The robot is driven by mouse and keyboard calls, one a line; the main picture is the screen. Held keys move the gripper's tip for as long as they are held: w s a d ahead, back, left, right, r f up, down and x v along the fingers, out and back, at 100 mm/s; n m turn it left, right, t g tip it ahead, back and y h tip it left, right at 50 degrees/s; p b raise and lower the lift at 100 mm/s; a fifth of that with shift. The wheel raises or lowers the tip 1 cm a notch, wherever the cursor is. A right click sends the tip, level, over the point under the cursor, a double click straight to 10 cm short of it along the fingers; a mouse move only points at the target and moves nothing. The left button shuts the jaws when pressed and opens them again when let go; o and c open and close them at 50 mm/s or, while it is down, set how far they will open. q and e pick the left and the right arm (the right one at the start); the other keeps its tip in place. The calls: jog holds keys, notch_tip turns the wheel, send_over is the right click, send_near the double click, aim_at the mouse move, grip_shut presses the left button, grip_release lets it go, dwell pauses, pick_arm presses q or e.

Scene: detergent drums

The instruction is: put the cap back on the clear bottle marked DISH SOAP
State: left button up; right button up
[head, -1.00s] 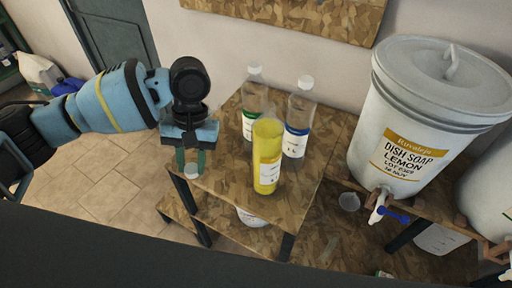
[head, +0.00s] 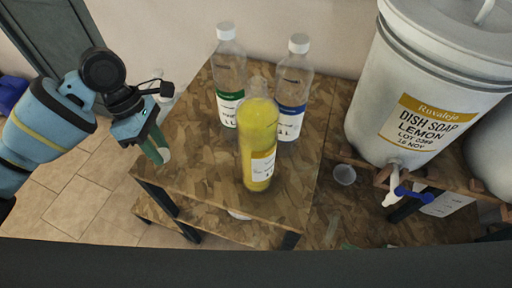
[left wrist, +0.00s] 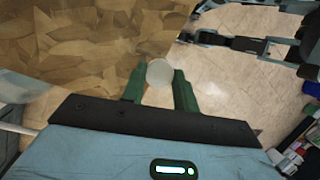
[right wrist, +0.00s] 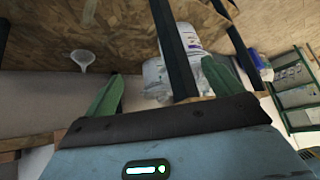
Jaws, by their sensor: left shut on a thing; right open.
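A clear bottle filled with yellow liquid (head: 257,150) stands upright near the table's front edge, its top open with no cap on it. Its label is turned partly away and I cannot read it. My left gripper (head: 160,155) is to the left of this bottle, by the table's left edge, shut on a small white cap (left wrist: 160,72). The cap sits between the green fingertips in the left wrist view, apart from the bottle. My right gripper (right wrist: 162,86) is open and empty in the right wrist view; the head view does not show it.
Two clear bottles with white caps, one green-labelled (head: 229,80) and one blue-labelled (head: 293,92), stand behind the yellow one on the wooden table (head: 190,180). A large white drum (head: 425,95) with a blue-handled tap is at right. The table's left part is clear.

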pick_arm(q)
jog(key=shift+w+n, duration=0.15)
jog(key=shift+n, duration=0.15)
pick_arm(e)
jog(key=w+a+r+n+t+y, duration=0.25)
jog(key=w+a+r+y, duration=0.2)
jog(key=w+r, duration=0.3)
jog(key=n+t+y, duration=0.2)
jog(key=t+y, duration=0.1)
jog(key=y, duration=0.2)
send_near(272, 161)
jog(key=x, duration=0.2)
jog(key=shift+s+d+r+n, duration=0.1)
jog(key=shift+r+n, duration=0.05)
jog(key=shift+n, duration=0.2)
pick_arm(q)
notch_tip(272, 161, up, 2)
jog(key=shift+w+p, duration=0.1)
jog(key=shift+p, duration=0.3)
pick_arm(e)
jog(key=x, duration=0.5)
jog(key=shift+a+r, duration=0.15)
jog(key=shift+a, duration=0.05)
pick_arm(q)
jog(key=shift+r, duration=0.1)
pick_arm(e)
jog(key=shift+x, duration=0.75)
